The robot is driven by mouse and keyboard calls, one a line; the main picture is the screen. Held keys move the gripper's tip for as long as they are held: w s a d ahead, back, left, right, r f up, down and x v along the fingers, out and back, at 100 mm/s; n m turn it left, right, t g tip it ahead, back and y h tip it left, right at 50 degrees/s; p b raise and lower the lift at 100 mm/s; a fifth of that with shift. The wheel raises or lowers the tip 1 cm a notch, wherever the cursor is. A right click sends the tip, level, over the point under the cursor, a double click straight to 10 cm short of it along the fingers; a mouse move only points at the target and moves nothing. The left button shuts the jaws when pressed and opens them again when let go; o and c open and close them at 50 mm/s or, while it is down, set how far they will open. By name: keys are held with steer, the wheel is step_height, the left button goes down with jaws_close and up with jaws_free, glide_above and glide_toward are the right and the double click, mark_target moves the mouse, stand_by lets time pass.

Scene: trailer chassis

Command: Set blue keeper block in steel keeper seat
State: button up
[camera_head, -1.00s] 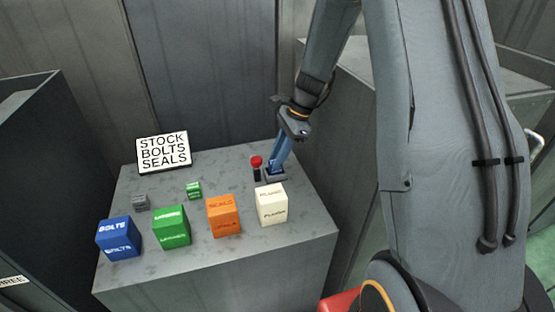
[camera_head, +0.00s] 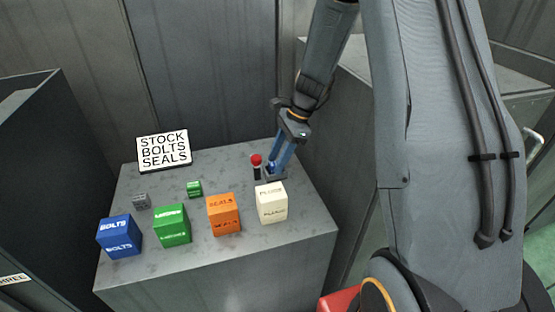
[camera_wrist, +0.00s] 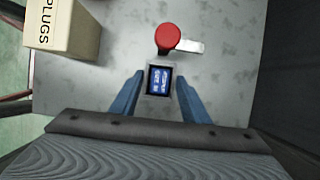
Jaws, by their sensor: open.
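The blue keeper block (camera_wrist: 159,79) shows in the wrist view with its lettered top face up, inside the dark opening of the steel keeper seat (camera_wrist: 152,117). The seat also shows in the head view (camera_head: 274,175), at the back right of the grey bench, partly hidden by my fingers. My gripper (camera_wrist: 159,82) is open, with one blue finger on each side of the block and a visible gap to it. In the head view my gripper (camera_head: 275,168) points down at the seat. How deep the block sits is hard to tell.
A red-topped post (camera_head: 257,166) stands right beside the seat. A cream PLUGS box (camera_head: 271,203) stands just in front. Orange (camera_head: 224,215), green (camera_head: 172,226) and blue BOLTS (camera_head: 120,237) boxes line the front. A STOCK BOLTS SEALS sign (camera_head: 164,151) stands at the back.

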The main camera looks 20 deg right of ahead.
steer(key=p+v, duration=0.5)
steer(key=v, duration=0.2)
steer(key=s+a+r+n+h, duration=0.1)
steer(key=s+r+n+h, duration=0.1)
steer(key=s+n, duration=0.7)
steer(key=s+a+r+n+t+h, duration=0.1)
steer(key=s+a+r+n+h, duration=0.1)
steer(key=s+r+n, duration=0.3)
steer(key=s+n, duration=0.4)
steer(key=s, duration=0.4)
steer(key=shift+a+t, duration=0.25)
steer(key=shift+t, duration=0.05)
steer(key=shift+r, duration=0.1)
steer(key=shift+f, duration=0.4)
